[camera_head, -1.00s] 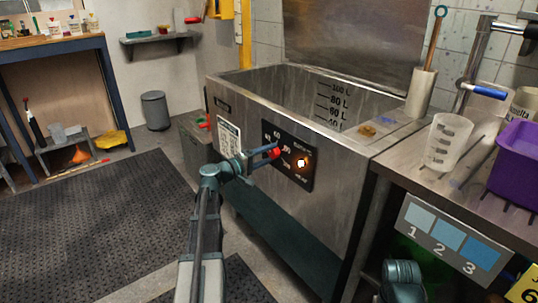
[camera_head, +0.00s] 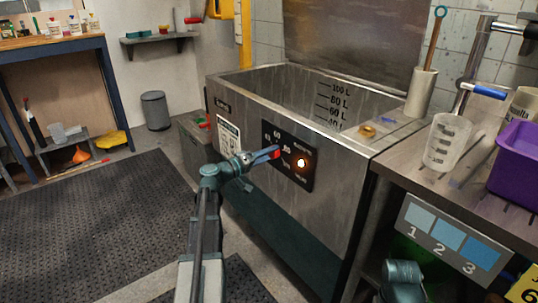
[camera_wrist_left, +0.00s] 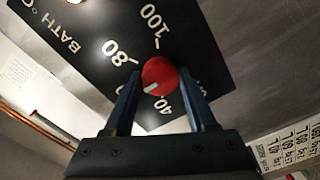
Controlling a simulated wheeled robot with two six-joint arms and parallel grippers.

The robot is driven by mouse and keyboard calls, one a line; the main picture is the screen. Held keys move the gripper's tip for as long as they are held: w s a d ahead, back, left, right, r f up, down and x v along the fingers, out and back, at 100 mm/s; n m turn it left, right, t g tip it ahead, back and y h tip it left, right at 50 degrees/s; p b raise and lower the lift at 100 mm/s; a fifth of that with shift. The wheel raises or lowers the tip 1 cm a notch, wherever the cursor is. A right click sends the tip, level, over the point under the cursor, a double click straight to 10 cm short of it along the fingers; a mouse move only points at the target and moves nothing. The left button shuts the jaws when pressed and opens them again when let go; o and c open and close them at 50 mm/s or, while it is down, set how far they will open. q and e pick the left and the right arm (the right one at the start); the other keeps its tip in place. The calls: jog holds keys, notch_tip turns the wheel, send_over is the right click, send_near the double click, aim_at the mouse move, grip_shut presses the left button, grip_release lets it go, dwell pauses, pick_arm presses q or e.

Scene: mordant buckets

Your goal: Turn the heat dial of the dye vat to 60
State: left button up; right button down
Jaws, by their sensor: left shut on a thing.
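The steel dye vat (camera_head: 330,185) stands in the middle of the head view, with a black control panel (camera_head: 302,180) on its front. The red heat dial (camera_wrist_left: 160,74) shows in the wrist view between my left fingers. Its white pointer mark aims down-left in that picture, on the side between the 80 and the 40. The 60 label is mostly hidden behind a finger, so I cannot tell the exact setting. My left gripper (camera_head: 268,156) is shut on the dial, one blue finger on each side; it also shows in the wrist view (camera_wrist_left: 160,86). My right gripper is out of view.
An orange light (camera_head: 300,163) glows on the panel, right of the dial. A steel counter (camera_head: 450,190) with a measuring beaker (camera_head: 446,140) and a purple tub (camera_head: 518,160) stands at the right. Open floor with a dark mat (camera_head: 90,225) lies at the left.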

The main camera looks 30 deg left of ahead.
pick_arm(q)
jog(key=shift+s, duration=0.1)
jog(key=o, duration=1.4)
jog(key=v, duration=1.3)
jog(key=shift+s+a+f, duration=0.1)
jog(key=shift+s+a, duration=0.1)
jog(key=shift+s, duration=0.15)
